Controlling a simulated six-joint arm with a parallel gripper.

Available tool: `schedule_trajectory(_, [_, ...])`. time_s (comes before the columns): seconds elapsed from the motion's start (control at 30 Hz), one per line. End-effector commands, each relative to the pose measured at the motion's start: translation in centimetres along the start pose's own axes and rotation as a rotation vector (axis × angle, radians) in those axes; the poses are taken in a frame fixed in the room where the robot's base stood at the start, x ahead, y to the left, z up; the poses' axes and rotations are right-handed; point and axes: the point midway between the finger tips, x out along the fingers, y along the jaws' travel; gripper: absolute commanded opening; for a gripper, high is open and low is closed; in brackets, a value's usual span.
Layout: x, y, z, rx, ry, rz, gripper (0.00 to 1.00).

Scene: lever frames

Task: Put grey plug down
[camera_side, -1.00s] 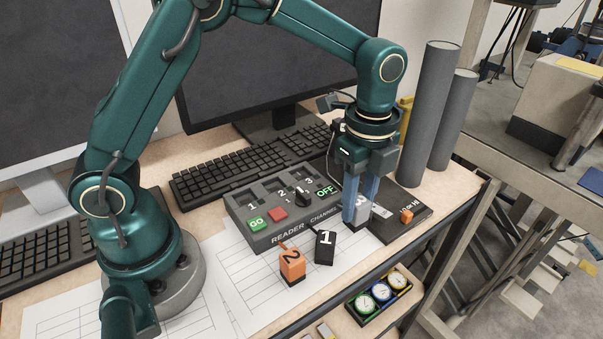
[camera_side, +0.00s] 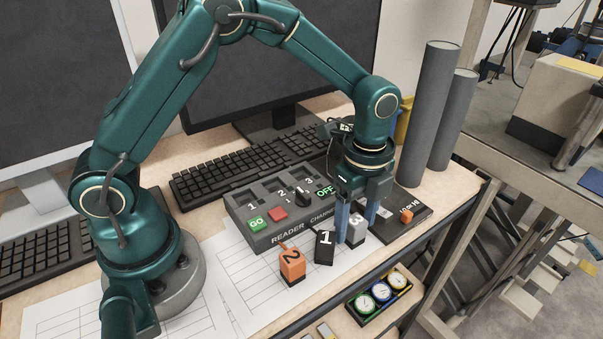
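The grey plug (camera_side: 356,231), with a pale mark on its top, stands on the table just right of the black plug marked 1 (camera_side: 325,247). My gripper (camera_side: 356,222) is low over the grey plug, its two blue fingers spread apart on either side of it. The fingers hide part of the plug, and I cannot tell if the left one touches it. The orange plug marked 2 (camera_side: 292,266) stands left of the black plug. The reader channel panel (camera_side: 262,237) lies behind them.
A dark box with an orange knob (camera_side: 406,216) lies right of my gripper. Two grey cylinders (camera_side: 430,115) stand behind it. A tray of round gauges (camera_side: 379,293) sits below the front edge. White paper with bare room (camera_side: 240,290) lies left of the plugs.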

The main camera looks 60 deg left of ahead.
Motion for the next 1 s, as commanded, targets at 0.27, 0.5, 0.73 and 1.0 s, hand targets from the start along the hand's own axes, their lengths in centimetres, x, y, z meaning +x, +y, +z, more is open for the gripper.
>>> schedule_trajectory(0.27, [-0.8, -0.1, 0.0, 0.000, 0.001, -0.004, 0.66])
schedule_trajectory(0.5, [-5.2, -0.2, 0.0, 0.000, 0.002, -0.010, 0.66])
schedule_trajectory(0.73, [-9.9, -0.1, 0.0, 0.000, 0.002, -0.007, 0.66])
schedule_trajectory(1.0, [-12.3, 0.0, 0.0, -0.007, 0.001, -0.004, 0.66])
